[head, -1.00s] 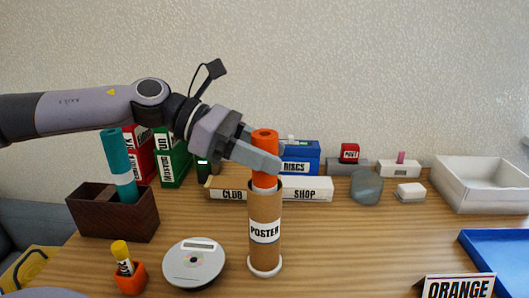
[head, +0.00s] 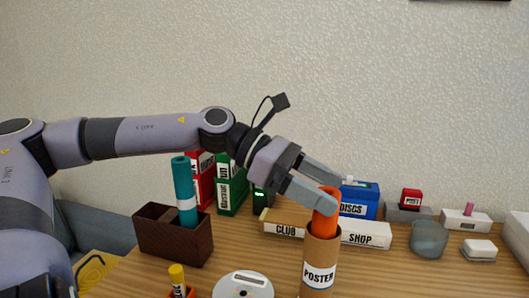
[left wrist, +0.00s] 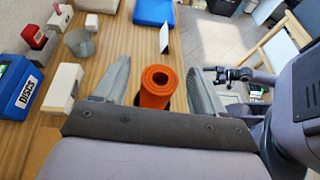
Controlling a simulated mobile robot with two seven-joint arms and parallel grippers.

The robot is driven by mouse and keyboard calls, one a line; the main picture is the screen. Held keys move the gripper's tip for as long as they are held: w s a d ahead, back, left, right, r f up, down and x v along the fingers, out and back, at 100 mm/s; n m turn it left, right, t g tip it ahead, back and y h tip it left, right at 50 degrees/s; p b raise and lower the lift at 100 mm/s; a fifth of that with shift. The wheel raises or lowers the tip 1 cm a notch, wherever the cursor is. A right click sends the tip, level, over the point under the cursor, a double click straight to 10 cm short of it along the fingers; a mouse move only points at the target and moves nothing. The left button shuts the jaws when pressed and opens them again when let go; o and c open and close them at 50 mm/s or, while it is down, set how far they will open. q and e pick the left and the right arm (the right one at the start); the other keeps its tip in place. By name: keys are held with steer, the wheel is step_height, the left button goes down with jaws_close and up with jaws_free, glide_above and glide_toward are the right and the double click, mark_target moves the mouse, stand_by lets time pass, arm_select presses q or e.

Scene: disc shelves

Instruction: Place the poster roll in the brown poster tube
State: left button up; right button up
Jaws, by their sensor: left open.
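The orange poster roll (head: 326,214) stands upright with its lower end inside the brown poster tube (head: 320,246), which carries a POSTER label. Its upper part sticks out above the tube's rim. In the left wrist view the roll's coiled end (left wrist: 158,80) lies between two spread fingers, with a gap on each side. My left gripper (head: 325,190) is open around the top of the roll. The tube's base is cut off by the lower picture edge in the head view. My right gripper is not in view.
A teal roll (head: 183,180) stands in a dark wooden box (head: 160,238) at left. A white disc device (head: 243,286) and a yellow-capped stick (head: 177,275) are in front. Behind the tube are a CLUB SHOP sign (head: 366,234) and a blue DISCS box (head: 362,199).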

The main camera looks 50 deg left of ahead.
arm_select(q)
steer(key=shift+s+a+r, duration=0.15)
steer(key=shift+s+a, duration=0.05)
steer(key=shift+a, duration=0.15)
steer(key=shift+s+a+r, duration=0.2)
steer(key=shift+a, duration=0.2)
steer(key=shift+a+f+b, duration=0.1)
steer(key=shift+a+b, duration=0.05)
steer(key=shift+b, duration=0.3)
steer(key=b+v, duration=0.2)
steer(key=shift+b, duration=0.35)
steer(key=shift+s+a+b, duration=0.25)
steer(key=shift+a+b, duration=0.1)
steer(key=shift+b, duration=0.15)
steer(key=b+v, duration=0.3)
steer(key=v, duration=0.3)
steer(key=shift+r, duration=0.3)
